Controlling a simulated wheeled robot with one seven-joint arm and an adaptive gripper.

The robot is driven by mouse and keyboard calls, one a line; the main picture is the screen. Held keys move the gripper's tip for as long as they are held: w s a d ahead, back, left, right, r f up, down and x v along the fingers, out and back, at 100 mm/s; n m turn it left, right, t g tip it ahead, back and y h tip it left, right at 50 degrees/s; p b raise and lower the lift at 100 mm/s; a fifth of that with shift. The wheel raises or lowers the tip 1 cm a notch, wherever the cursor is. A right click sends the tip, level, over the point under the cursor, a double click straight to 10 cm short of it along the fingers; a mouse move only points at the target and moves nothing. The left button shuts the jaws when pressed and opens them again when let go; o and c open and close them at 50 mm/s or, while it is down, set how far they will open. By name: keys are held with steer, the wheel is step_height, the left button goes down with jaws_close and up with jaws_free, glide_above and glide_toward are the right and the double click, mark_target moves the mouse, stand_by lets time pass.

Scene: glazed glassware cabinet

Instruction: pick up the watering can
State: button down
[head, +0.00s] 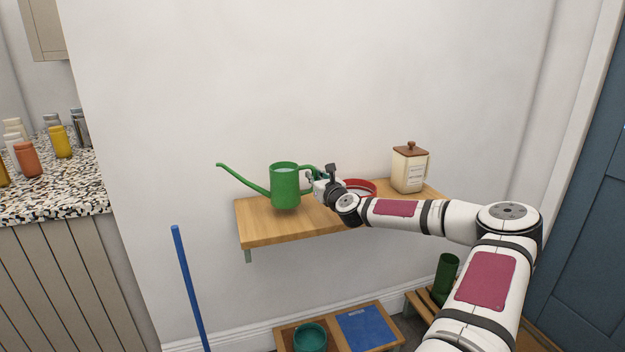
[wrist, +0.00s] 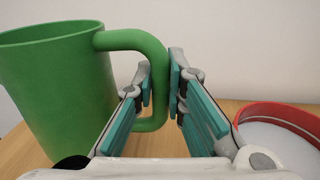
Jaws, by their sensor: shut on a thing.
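The green watering can (head: 285,187) is upright at the left part of the wooden wall shelf (head: 262,226), its long spout pointing left. In the head view its base appears at or slightly above the shelf top; I cannot tell whether it touches. My gripper (head: 318,177) reaches it from the right. In the wrist view the can's body (wrist: 58,90) fills the left side, and my gripper (wrist: 165,95) is shut on its handle, with one finger pad on each side of the vertical part.
A red-rimmed bowl (head: 362,187) with pale contents stands just right of my gripper; it also shows in the wrist view (wrist: 280,130). A cream canister (head: 410,168) with a brown lid stands further right. A blue pole (head: 190,285) rises left of the shelf. The wall is close behind.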

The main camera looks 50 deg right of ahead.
steer(key=s+d+r+p+v, duration=0.1)
steer(key=v, duration=1.4)
steer(key=shift+d+r, duration=0.3)
steer(key=shift+d, duration=0.1)
stand_by(0.5)
steer(key=shift+w+a, duration=0.1)
